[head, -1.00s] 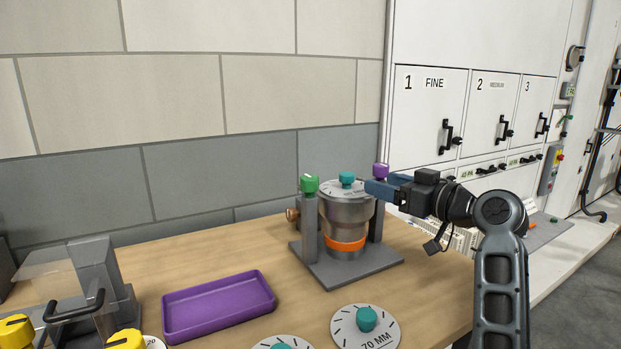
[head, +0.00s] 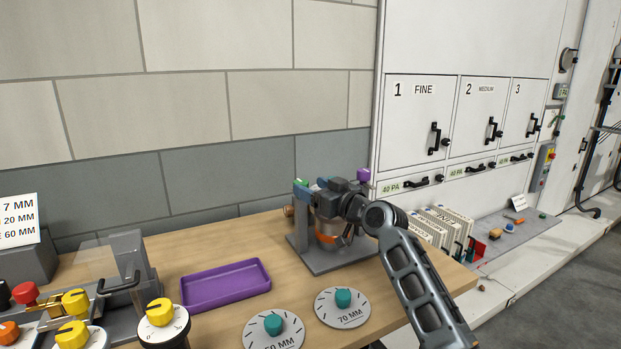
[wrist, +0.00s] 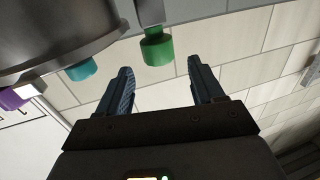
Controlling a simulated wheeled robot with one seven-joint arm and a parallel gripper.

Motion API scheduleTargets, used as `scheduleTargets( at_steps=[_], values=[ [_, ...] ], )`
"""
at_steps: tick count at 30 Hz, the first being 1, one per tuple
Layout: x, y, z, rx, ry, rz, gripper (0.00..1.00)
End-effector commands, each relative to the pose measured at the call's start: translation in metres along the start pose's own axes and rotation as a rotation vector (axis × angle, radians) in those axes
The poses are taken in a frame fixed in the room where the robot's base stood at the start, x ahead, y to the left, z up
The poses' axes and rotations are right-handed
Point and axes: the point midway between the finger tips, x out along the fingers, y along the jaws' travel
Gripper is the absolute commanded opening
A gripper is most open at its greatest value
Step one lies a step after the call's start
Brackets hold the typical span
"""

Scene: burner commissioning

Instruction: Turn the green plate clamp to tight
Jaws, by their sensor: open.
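The green plate clamp (wrist: 157,48) is a small green knob on a grey post. In the wrist view it lies just beyond and between the two blue fingertips of my gripper (wrist: 159,68), with gaps on both sides. In the head view the green clamp (head: 300,182) shows only as a small patch behind my gripper (head: 302,194), which covers most of it and much of the steel burner body. My gripper is open and empty. I cannot tell whether a finger touches the clamp or how far it is turned.
A purple tray (head: 226,304), a 70 MM disc (head: 352,316) and another disc lie in front. Yellow knobs crowd the front left.

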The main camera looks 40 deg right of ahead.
Motion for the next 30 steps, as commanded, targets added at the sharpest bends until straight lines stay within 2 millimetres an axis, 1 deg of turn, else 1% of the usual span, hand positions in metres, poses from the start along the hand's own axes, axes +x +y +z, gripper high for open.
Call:
scheduleTargets(
  at_steps=[9, 15, 20, 26, 27, 30],
  values=[
    [0.046, 0.0, -0.002, -0.002, -0.001, -0.001, 0.67],
    [0.066, 0.0, -0.001, 0.0, -0.002, -0.001, 0.67],
    [0.071, 0.0, 0.0, 0.0, 0.0, 0.001, 0.67],
    [0.071, 0.0, 0.0, 0.001, 0.0, 0.001, 0.67],
    [0.071, 0.001, 0.0, 0.001, 0.0, 0.001, 0.66],
    [0.071, 0.001, 0.0, 0.001, 0.0, 0.001, 0.56]
  ],
)
